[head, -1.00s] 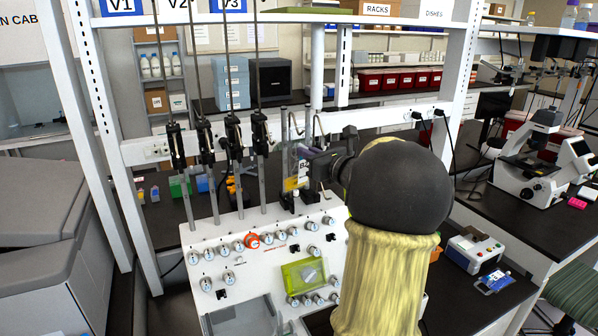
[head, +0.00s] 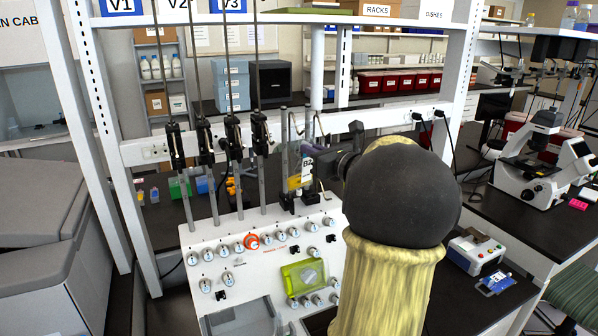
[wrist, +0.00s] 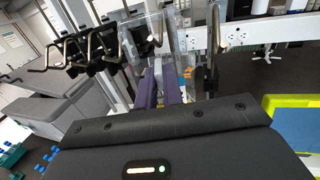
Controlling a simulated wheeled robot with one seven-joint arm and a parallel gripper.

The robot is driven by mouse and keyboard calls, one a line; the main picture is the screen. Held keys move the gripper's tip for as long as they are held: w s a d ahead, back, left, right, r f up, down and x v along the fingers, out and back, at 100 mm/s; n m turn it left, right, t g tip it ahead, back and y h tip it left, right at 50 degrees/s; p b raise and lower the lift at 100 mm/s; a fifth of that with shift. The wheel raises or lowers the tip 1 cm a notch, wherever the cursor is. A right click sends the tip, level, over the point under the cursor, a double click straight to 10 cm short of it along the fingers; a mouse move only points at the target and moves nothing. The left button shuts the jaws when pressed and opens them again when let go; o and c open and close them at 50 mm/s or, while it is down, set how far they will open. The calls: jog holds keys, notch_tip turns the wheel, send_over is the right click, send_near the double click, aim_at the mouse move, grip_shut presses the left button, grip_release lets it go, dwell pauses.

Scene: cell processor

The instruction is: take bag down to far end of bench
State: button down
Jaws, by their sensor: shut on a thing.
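The bag (head: 307,169) is a clear pouch with a yellow patch and a label that seems to read B2. It hangs upright beside the metal posts and hooks behind the white panel. My gripper (head: 326,165) reaches it from the right and is shut on it; my arm partly hides the jaws. In the wrist view, the clear bag (wrist: 150,42) stands beyond the two purple-faced fingers (wrist: 159,82), with dark metal hooks around it. Whether the bag still touches a hook is hard to tell.
The white panel (head: 262,268) with several knobs stands below the rack. Clamped rods (head: 203,150) rise left of the bag. A microscope (head: 540,160) and a small white-and-blue device (head: 475,250) sit on the dark bench (head: 500,215) at right, which has some clear room.

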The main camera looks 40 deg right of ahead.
jog(key=shift+s+a+r+b, duration=0.15)
jog(key=shift+s+b, duration=0.1)
jog(key=shift+s, duration=0.3)
jog(key=shift+s+a+r+b, duration=0.15)
jog(key=shift+s+b, duration=0.1)
jog(key=shift+s, duration=0.3)
jog(key=shift+f, duration=0.1)
jog(key=s+b, duration=0.1)
jog(key=s, duration=0.1)
jog(key=s+a+b, duration=0.1)
jog(key=s+b, duration=0.1)
jog(key=s, duration=0.1)
jog(key=shift+s+a, duration=0.2)
jog(key=shift+s, duration=0.1)
jog(key=shift+w, duration=0.1)
